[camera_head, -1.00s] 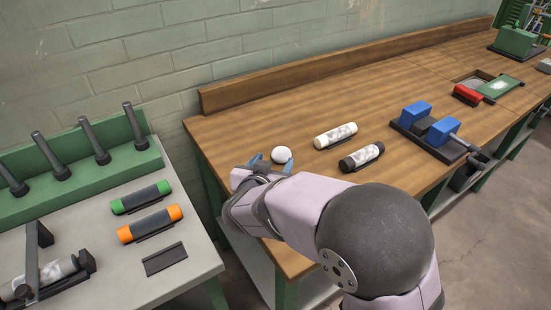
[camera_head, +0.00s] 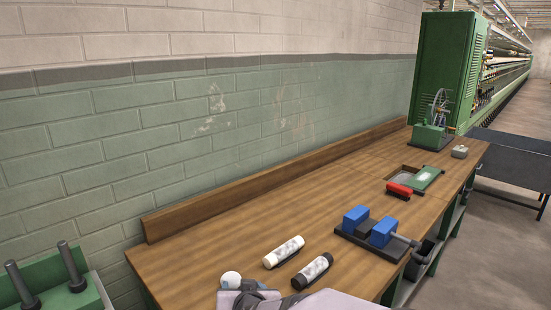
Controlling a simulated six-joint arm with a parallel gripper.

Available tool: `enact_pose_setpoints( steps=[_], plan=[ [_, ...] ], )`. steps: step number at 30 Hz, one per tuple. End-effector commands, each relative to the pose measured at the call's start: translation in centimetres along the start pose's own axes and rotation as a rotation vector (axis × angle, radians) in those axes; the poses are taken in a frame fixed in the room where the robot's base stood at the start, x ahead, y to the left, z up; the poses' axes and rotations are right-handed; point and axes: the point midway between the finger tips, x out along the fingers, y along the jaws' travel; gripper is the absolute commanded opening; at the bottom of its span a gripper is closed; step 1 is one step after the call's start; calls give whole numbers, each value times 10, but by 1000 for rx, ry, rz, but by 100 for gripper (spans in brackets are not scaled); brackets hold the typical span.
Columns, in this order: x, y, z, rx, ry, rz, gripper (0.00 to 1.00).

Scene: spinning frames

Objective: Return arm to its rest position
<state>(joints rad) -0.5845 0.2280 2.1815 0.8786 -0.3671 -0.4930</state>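My arm (camera_head: 335,303) shows only as a pale lilac strip at the bottom edge. My gripper (camera_head: 250,296) is at its left end, low over the front of the wooden workbench (camera_head: 190,265). A round white ball or knob (camera_head: 231,280) shows just behind the gripper; I cannot tell whether they touch. The fingertips are not clear, so I cannot see whether the gripper is open or shut.
A white-ended roll (camera_head: 284,252) and a black-ended roll (camera_head: 312,271) lie on the bench. A green peg rack (camera_head: 45,280) stands at lower left.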

Motion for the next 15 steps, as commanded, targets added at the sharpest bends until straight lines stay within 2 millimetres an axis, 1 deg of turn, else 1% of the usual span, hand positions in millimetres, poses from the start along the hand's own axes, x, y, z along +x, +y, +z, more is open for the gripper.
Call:
enact_pose_setpoints(
  steps=[1, 2, 3, 5, 8, 9, 11, 12, 14, 15],
  plan=[
    [-12, 20, -2, 10, -57, -10, 56],
    [-18, 29, 5, 11, -101, -19, 56],
    [-27, 42, 14, 12, -160, -27, 56],
    [-42, 60, 30, 15, -249, -28, 56],
    [-74, 92, 60, 21, -404, -9, 56],
    [-89, 105, 72, 25, -466, 5, 56],
    [-112, 124, 91, 33, -558, 32, 56],
    [-128, 136, 102, 38, -618, 52, 56],
    [-152, 151, 119, 46, -702, 83, 56],
    [-167, 160, 130, 52, -754, 104, 56]
  ],
)
